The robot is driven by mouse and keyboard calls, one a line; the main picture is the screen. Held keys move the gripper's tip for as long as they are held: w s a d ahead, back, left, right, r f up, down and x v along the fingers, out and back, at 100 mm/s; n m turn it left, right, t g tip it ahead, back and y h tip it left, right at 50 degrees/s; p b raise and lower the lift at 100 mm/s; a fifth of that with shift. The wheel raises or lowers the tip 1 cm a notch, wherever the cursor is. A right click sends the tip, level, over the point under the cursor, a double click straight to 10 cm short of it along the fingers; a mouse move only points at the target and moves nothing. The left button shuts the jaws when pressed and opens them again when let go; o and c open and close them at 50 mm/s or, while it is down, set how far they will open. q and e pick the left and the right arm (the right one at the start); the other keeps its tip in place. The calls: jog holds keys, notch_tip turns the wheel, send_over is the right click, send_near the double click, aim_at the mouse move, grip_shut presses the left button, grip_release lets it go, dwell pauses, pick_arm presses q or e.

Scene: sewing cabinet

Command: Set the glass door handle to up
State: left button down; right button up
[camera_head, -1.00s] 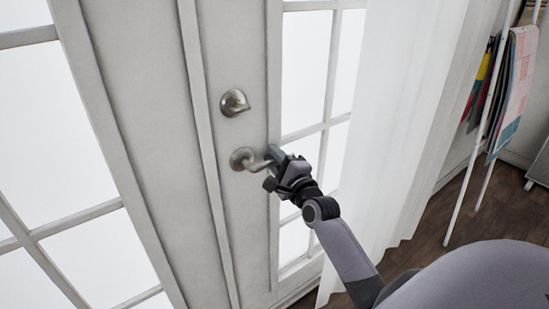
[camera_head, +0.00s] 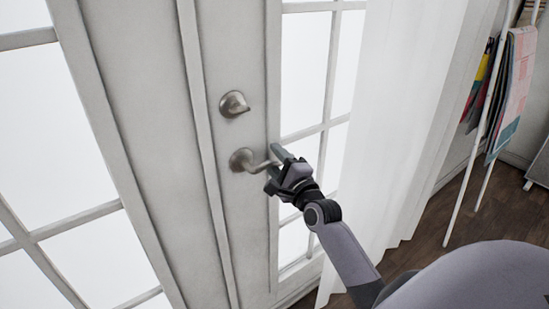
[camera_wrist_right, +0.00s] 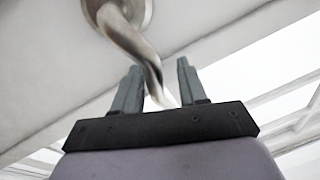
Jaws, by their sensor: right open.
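The glass door handle (camera_head: 258,165) is a brushed metal lever on the white door, below a round metal lock (camera_head: 234,104). Its lever points right and slightly down from its round base. My right gripper (camera_head: 274,157) is at the free end of the lever. In the right wrist view the handle (camera_wrist_right: 130,40) comes down from the top, and its tip lies between the two spread fingers of the right gripper (camera_wrist_right: 157,85). The gripper is open; whether a finger touches the lever I cannot tell. My left gripper is not in view.
The door (camera_head: 235,220) has glass panes on both sides. A white sheer curtain (camera_head: 385,130) hangs just right of my right arm. A white rack (camera_head: 482,120) with hanging fabrics (camera_head: 513,90) stands farther right on the dark wooden floor (camera_head: 425,240).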

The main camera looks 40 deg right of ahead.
jog(key=s, duration=0.6)
jog(key=shift+s+a+f, duration=0.2)
jog(key=shift+a+f, duration=0.1)
jog(key=s+a+f+n+g+y+p, duration=0.2)
jog(key=s+a+f+n+g, duration=0.2)
jog(key=s+a+f+n, duration=0.4)
jog(key=s+a+f+n+g+y+p, duration=0.2)
jog(key=s+a+f+n, duration=0.6)
jog(key=n, duration=0.9)
jog(key=s+f+g, duration=0.2)
jog(key=s+f, duration=0.1)
jog(key=s, duration=0.1)
jog(key=shift+s+f+g, duration=0.2)
jog(key=shift+s+g, duration=0.05)
jog(key=shift+g, duration=0.05)
jog(key=shift+d, duration=0.2)
